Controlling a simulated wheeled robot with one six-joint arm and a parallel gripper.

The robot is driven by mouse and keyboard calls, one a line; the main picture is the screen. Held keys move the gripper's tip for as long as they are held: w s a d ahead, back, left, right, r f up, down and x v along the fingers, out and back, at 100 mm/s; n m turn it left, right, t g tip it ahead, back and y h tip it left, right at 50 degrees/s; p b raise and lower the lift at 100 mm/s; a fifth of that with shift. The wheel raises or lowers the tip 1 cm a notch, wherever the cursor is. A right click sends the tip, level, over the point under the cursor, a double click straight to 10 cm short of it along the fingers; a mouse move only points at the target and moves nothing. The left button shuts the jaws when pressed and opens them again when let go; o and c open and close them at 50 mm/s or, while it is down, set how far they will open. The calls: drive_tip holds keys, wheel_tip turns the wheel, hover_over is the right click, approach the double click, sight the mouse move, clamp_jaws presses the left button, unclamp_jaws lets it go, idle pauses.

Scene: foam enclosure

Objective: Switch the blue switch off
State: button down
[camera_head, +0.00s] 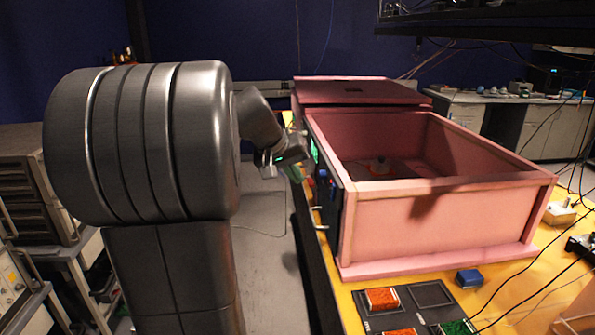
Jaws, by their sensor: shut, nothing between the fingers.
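My gripper (305,166) is shut and empty, at the end of my arm beside the left face of the pink foam enclosure (440,225). A dark panel (336,205) on that face is seen nearly edge-on, with a green lit patch (314,150) near my gripper. A small bluish spot (322,173) shows on the panel by the fingertips. It may be the blue switch, but it is too small to tell, and its position cannot be read. Whether the fingertips touch the panel cannot be told.
The enclosure is open on top, with its pink lid (362,91) behind it. A blue block (469,279) and an orange block (382,299) are at the front of the yellow table (497,300). Cables hang at the right. Floor is clear left of the table.

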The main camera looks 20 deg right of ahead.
sight(332, 192)
drive_tip(key=d+f+p, duration=0.2)
drive_tip(key=d+f, duration=0.4)
drive_tip(key=d, duration=0.1)
drive_tip(key=shift+w+d, duration=0.2)
drive_tip(key=shift+w, duration=0.15)
drive_tip(key=shift+d+f+b, duration=0.1)
drive_tip(key=shift+d+b, duration=0.05)
drive_tip(key=shift+b, duration=0.9)
